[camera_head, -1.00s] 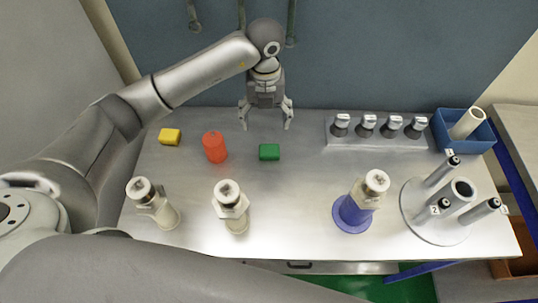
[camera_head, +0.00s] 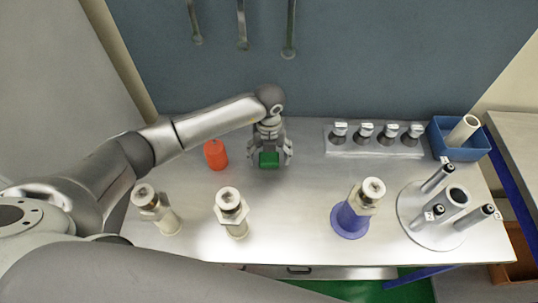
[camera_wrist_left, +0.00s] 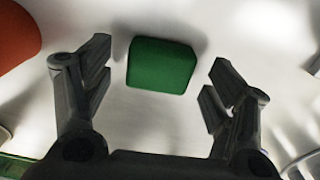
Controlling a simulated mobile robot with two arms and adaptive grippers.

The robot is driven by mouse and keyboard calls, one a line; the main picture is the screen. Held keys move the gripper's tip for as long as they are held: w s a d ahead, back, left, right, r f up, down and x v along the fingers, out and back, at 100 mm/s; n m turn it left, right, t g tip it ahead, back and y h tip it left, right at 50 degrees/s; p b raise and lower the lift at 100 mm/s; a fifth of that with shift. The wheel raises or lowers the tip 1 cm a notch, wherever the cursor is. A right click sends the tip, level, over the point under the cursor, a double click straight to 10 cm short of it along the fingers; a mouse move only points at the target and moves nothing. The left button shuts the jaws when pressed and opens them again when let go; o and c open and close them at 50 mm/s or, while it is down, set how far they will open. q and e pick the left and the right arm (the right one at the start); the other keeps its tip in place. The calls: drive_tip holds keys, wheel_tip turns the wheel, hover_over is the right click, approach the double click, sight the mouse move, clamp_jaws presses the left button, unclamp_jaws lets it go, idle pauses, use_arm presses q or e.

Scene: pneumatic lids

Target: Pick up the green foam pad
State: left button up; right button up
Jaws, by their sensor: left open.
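The green foam pad (camera_head: 269,160) lies on the metal table in the head view. My left gripper (camera_head: 270,158) is open over it, with one finger on each side of the pad. In the left wrist view the pad (camera_wrist_left: 161,65) shows whole between and a little beyond the open fingertips (camera_wrist_left: 160,75), with a gap on both sides. The fingers do not visibly touch it. My right gripper is not in view.
An orange-red cylinder (camera_head: 216,155) stands just left of the gripper; its edge shows in the left wrist view (camera_wrist_left: 14,38). Two pale fittings (camera_head: 232,212) stand nearer, a blue-based fitting (camera_head: 349,218) to the right. A metal block with several small pieces (camera_head: 374,150) and a blue bin (camera_head: 462,152) stand back right.

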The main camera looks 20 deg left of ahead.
use_arm(q)
drive_tip(key=shift+f, duration=0.55)
drive_tip(key=c, duration=0.9)
drive_tip(key=shift+r, duration=0.1)
drive_tip(key=shift+c, duration=0.2)
drive_tip(key=shift+w+r, duration=0.1)
drive_tip(key=shift+r, duration=0.45)
drive_tip(key=s+d+r+b, duration=0.6)
drive_tip(key=s+d+r, duration=0.1)
drive_tip(key=d+r, duration=0.4)
drive_tip(key=shift+s+d+r+b, duration=0.3)
drive_tip(key=shift+s+d+r, duration=0.05)
drive_tip(key=shift+d+r, duration=0.1)
